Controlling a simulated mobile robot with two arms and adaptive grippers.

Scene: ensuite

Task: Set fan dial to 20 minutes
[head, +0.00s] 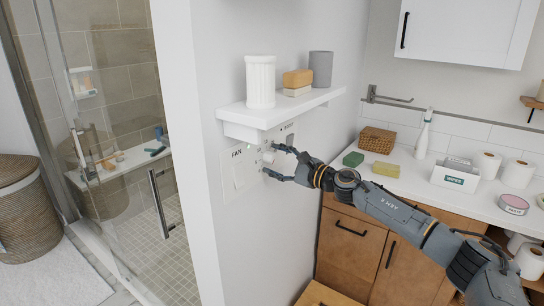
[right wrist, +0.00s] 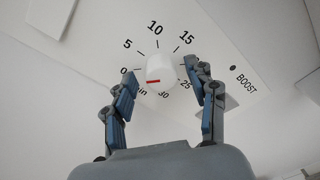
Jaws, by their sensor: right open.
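The white fan dial (right wrist: 160,72) is a round knob on a wall panel. A small red mark shows low on the dial, slightly left of its middle; I cannot tell which number it points to. The numbers 0, 5, 10 and 15 run around the left and top of the dial; 20 is hidden behind a finger. My right gripper (right wrist: 158,85) is open, with one finger on each side of the dial; I cannot tell whether they touch it. In the head view the right gripper (head: 270,162) is at the FAN panel (head: 240,175). My left gripper is out of view.
A white shelf (head: 270,108) juts out above the panel, holding a ribbed white cup (head: 260,80), a sponge-like block (head: 297,78) and a grey cup (head: 320,68). A glass shower door (head: 120,130) is at left. A counter (head: 420,180) with several items is at right.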

